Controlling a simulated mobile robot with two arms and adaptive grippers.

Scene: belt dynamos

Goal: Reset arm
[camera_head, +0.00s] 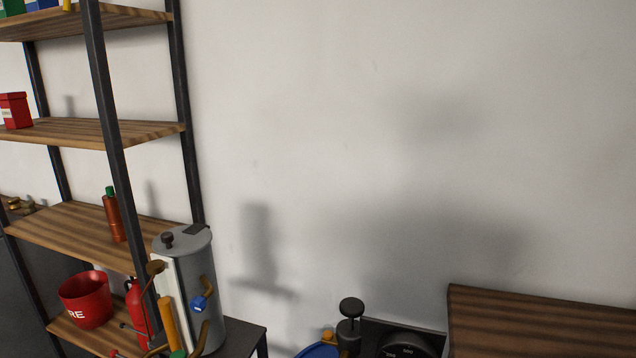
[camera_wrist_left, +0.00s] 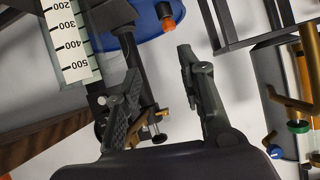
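My left gripper (camera_wrist_left: 157,65) shows in the left wrist view with its two dark fingers spread apart. Nothing is held between them. Pale wall and part of a blue round thing (camera_wrist_left: 152,20) with an orange-tipped part lie beyond the fingers. Neither gripper can be made out in the head view. My right gripper is in neither view.
A shelf unit (camera_head: 103,130) stands at left, holding a red bucket (camera_head: 86,298) and a red box (camera_head: 15,110). A grey cylindrical tank (camera_head: 200,280) with brass pipes stands beside it. A striped wooden top (camera_head: 540,320) is at lower right. In the wrist view, a white scale (camera_wrist_left: 70,45) is at upper left.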

